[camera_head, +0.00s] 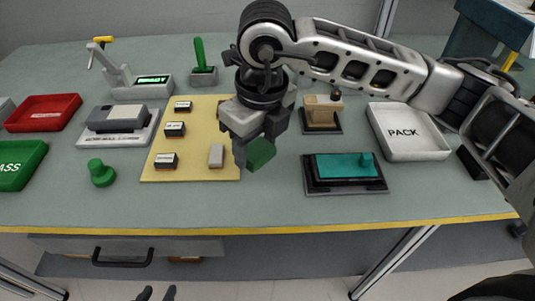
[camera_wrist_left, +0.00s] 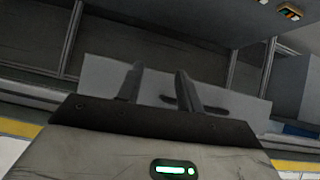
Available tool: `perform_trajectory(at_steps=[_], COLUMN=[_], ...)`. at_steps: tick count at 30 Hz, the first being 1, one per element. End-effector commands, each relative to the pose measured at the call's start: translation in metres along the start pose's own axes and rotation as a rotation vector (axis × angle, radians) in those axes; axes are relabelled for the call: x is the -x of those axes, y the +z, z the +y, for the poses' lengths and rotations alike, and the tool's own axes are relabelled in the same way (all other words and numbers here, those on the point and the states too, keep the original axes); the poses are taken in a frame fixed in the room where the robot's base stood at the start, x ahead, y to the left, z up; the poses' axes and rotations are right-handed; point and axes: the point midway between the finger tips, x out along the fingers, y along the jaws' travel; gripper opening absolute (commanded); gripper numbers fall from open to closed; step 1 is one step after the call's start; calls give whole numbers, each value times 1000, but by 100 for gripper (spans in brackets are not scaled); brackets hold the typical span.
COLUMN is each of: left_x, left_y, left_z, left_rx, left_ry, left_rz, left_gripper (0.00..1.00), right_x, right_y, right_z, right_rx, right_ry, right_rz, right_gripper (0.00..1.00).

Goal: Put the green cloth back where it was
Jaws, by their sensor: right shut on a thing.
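My right gripper (camera_head: 253,143) hangs above the yellow mat, near its right edge. It is shut on a dark green piece, the green cloth (camera_head: 261,154), which sticks out below the fingers. The gripper hides part of the cloth. My left gripper (camera_head: 157,293) shows only its two fingertips at the bottom of the head view, in front of the table. Its fingers also show in the left wrist view (camera_wrist_left: 158,87), apart with nothing between them.
The yellow mat (camera_head: 195,142) carries several small labelled blocks. To its right are a black tray with a teal pad (camera_head: 340,165), a wooden-topped stand (camera_head: 322,112) and the white PACK tray (camera_head: 405,152). Red (camera_head: 45,113) and green (camera_head: 20,165) trays lie left. The front strip is clear.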

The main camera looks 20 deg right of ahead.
Motion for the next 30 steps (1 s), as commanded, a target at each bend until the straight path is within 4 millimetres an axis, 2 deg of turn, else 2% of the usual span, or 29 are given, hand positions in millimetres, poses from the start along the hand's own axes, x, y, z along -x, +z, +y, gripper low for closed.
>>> perform_trajectory(at_steps=[3,12,17,28,29,30], left_x=[1,1,1,-3,-2,-2], left_y=[-3,-7,-6,0,-1,-3], left_z=[-1,-2,-2,-2,-1,-1], left_rx=[-6,-11,-11,-6,-3,-1], left_ry=[-1,-3,-4,-3,-3,-3], left_rz=[2,7,4,2,4,5], left_gripper=[36,36,36,36,36,36], right_x=[-14,-34,-57,-64,-64,-62], right_y=[-3,-7,-10,-10,-10,-10], right_z=[-13,-27,-25,-25,-25,-25], right_rx=[-3,-1,-1,0,0,0], right_ry=[0,-1,1,0,0,0], right_rz=[1,2,2,-2,-2,-2], right_gripper=[35,35,35,35,56,67])
